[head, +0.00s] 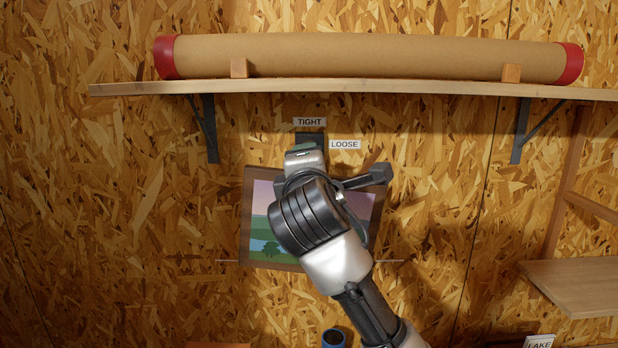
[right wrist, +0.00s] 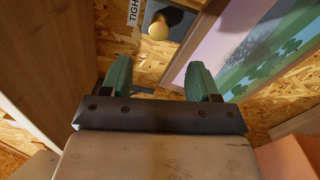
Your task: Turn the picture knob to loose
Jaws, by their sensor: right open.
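The picture knob (right wrist: 158,30) is a small brass-coloured ball on a dark plate in the right wrist view. The plate (head: 312,138) shows on the wall in the head view, where my gripper hides the knob. The TIGHT label (head: 310,122) is above the plate and the LOOSE label (head: 345,144) to its right. The framed landscape picture (head: 262,222) hangs below, slightly tilted, partly covered by my arm. My right gripper (head: 304,149) is at the plate. In the right wrist view its green fingertips (right wrist: 159,78) are apart and empty, with the knob beyond them.
A wooden shelf (head: 400,87) on brackets above the knob carries a long cardboard tube (head: 370,58) with red ends. Another wooden shelf (head: 575,283) juts out at the right. A blue cylinder (head: 334,338) and a LAKE label (head: 539,342) are at the bottom edge.

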